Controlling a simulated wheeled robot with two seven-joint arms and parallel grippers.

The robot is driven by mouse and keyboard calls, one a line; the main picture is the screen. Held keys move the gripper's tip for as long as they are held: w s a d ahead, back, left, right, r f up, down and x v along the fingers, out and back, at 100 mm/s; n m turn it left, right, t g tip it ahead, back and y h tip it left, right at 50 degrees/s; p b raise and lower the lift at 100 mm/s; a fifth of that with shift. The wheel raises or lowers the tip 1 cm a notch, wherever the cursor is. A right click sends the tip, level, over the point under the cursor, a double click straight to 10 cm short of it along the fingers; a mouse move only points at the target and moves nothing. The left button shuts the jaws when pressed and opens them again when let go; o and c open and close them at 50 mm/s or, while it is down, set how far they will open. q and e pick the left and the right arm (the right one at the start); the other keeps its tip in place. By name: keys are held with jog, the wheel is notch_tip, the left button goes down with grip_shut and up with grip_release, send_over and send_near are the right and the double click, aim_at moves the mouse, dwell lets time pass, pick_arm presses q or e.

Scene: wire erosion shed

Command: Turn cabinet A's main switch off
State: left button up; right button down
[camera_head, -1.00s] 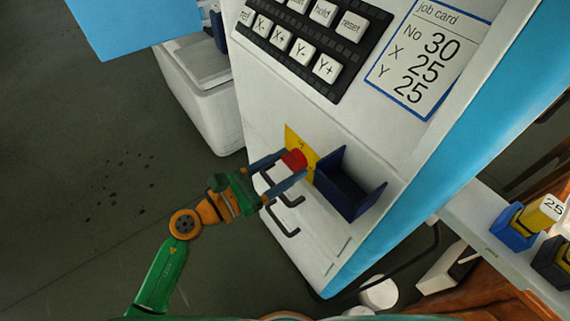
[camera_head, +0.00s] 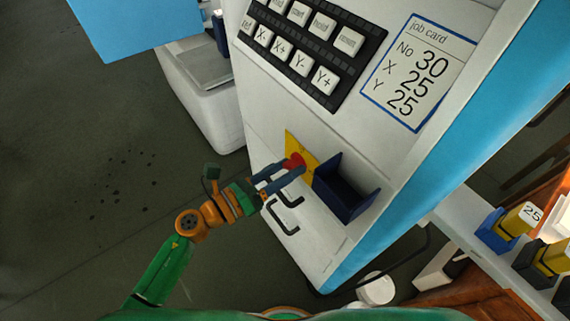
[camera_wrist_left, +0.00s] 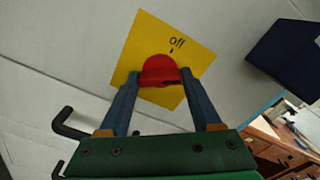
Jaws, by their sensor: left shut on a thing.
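The main switch is a red knob (camera_head: 293,161) on a yellow plate (camera_head: 301,149) on the cabinet's white front. In the left wrist view the red knob (camera_wrist_left: 158,70) sits in the middle of the yellow plate (camera_wrist_left: 150,35), below a printed "off" with a small black mark. My left gripper (camera_head: 288,170) is at the switch, its two blue-grey fingers (camera_wrist_left: 160,84) on either side of the knob and shut on it. A small dark notch shows at the knob's lower right. The knob's far side is hidden. My right gripper is not in view.
An open dark blue holder (camera_head: 345,188) is fixed right beside the plate. Black handles (camera_head: 284,218) stick out just below the gripper. A key panel (camera_head: 305,48) and a job card (camera_head: 418,75) are above. A shelf (camera_head: 455,220) with blocks stands at right.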

pick_arm(q)
jog(key=n+p, duration=0.2)
jog(key=n, duration=0.3)
jog(key=shift+n, duration=0.3)
jog(key=n+p, duration=0.1)
jog(key=n, duration=0.4)
jog(key=shift+p, duration=0.4)
jog(key=shift+n, duration=0.4)
jog(key=o, duration=1.4)
jog(key=b+v, duration=0.1)
jog(key=v, duration=0.6)
